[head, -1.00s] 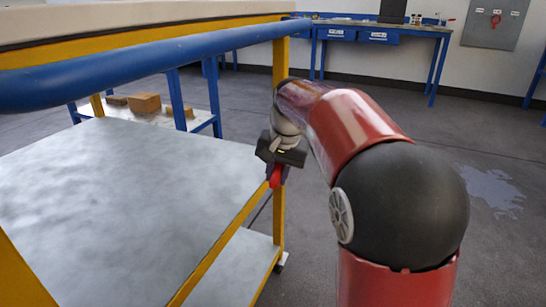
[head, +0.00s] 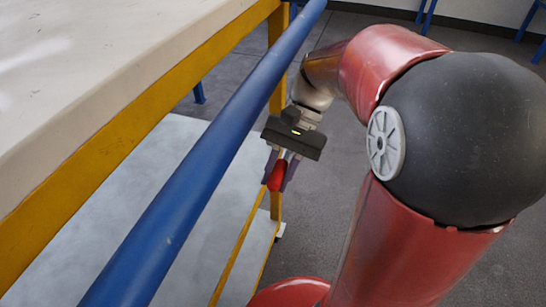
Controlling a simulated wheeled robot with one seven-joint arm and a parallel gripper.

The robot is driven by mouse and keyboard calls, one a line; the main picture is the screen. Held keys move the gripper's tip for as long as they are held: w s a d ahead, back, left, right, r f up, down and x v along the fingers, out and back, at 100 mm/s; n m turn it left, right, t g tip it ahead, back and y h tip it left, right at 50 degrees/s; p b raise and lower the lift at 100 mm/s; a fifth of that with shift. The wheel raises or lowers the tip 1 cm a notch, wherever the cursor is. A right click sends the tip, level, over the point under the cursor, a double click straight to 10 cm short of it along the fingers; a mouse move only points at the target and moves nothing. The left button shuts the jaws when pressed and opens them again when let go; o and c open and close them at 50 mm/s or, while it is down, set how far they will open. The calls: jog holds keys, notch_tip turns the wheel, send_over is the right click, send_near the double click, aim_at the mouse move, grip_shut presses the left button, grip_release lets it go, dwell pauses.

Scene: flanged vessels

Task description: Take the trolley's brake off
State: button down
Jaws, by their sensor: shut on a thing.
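The trolley has a yellow frame (head: 128,131), a pale top deck (head: 60,85) and a blue handle rail (head: 205,165). A small red lever (head: 277,176), which looks like the brake handle, is near the trolley's corner post (head: 277,95), below the level of the rail. My gripper (head: 280,172) points down at it from above, its dark fingers shut around the red lever. The fingers hide part of the lever, and its mounting is not clear to see.
A grey lower shelf (head: 150,185) lies under the rail. The rail runs close along the left of my gripper. Open grey floor (head: 335,215) is to the right of the trolley. Blue bench legs (head: 425,15) stand far back.

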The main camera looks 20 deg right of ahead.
jog(key=shift+r+g, duration=0.25)
jog(key=shift+g, duration=0.05)
jog(key=c, duration=1.2)
grip_release()
jog(key=v, duration=0.7)
jog(key=shift+d+r, duration=0.2)
jog(key=shift+d, duration=0.15)
jog(key=shift+w, duration=0.15)
